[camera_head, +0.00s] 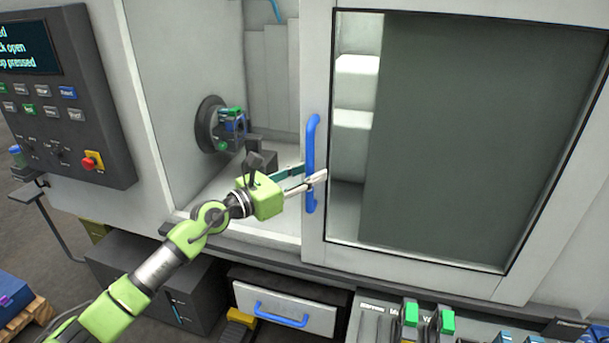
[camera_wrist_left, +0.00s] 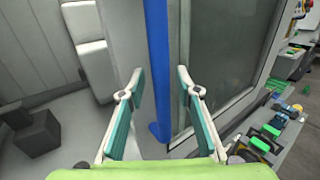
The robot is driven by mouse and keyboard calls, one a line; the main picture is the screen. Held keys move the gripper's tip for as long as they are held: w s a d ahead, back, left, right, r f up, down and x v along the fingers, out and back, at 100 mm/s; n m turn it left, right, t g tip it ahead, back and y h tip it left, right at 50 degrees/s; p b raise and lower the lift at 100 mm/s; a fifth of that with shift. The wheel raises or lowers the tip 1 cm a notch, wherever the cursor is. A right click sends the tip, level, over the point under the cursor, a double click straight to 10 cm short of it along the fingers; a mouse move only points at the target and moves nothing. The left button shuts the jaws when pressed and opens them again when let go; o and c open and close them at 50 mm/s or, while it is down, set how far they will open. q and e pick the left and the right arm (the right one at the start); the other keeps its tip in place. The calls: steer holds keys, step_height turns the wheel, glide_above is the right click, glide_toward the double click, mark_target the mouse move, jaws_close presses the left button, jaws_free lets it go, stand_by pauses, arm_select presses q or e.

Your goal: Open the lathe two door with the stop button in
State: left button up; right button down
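The lathe door (camera_head: 552,110) is a pale sliding panel with a dark window, standing open with the chuck (camera_head: 212,124) showing left of it. Its upright blue handle (camera_head: 311,150) is on the door's left edge; it also shows in the left wrist view (camera_wrist_left: 157,60). My left gripper (camera_head: 315,177) is at the lower part of the handle. Its two fingers are apart, one on each side of the bar, with gaps in the left wrist view. The red stop button (camera_head: 90,162) sits on the control panel; the cut-off screen text ends "op pressed". My right gripper is out of view.
The control panel (camera_head: 60,110) stands left of the opening. A drawer with a blue handle (camera_head: 282,315) is below the door. A tray with green-topped tool holders (camera_head: 445,322) is at the lower right. A pallet (camera_head: 25,315) is at the lower left.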

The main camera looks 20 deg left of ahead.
arm_select(q)
steer(key=v, duration=1.2)
steer(key=shift+f, duration=0.1)
